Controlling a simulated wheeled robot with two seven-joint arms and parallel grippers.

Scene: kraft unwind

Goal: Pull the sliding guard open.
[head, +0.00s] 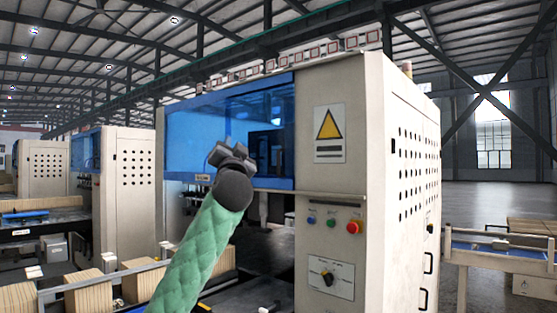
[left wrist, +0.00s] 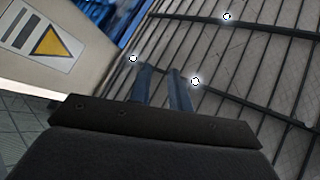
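The sliding guard (head: 270,105) is a blue see-through panel across the upper front of the cream machine (head: 330,230). It covers the opening from the left post to the warning-sign panel. My left gripper (head: 232,149) is raised in front of the guard's lower middle and hides part of it. Whether it touches the guard cannot be told. In the left wrist view its two fingers (left wrist: 162,84) stand apart with nothing between them, and they point up toward the roof. A bit of blue shows at the top of that view. My right gripper is not in view.
A control panel with a red button (head: 354,227) and a dial (head: 327,278) is right of the opening. A conveyor with wooden blocks (head: 90,291) lies at lower left. Another table with boards (head: 515,284) stands at right. Grey floor (head: 490,205) is free behind it.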

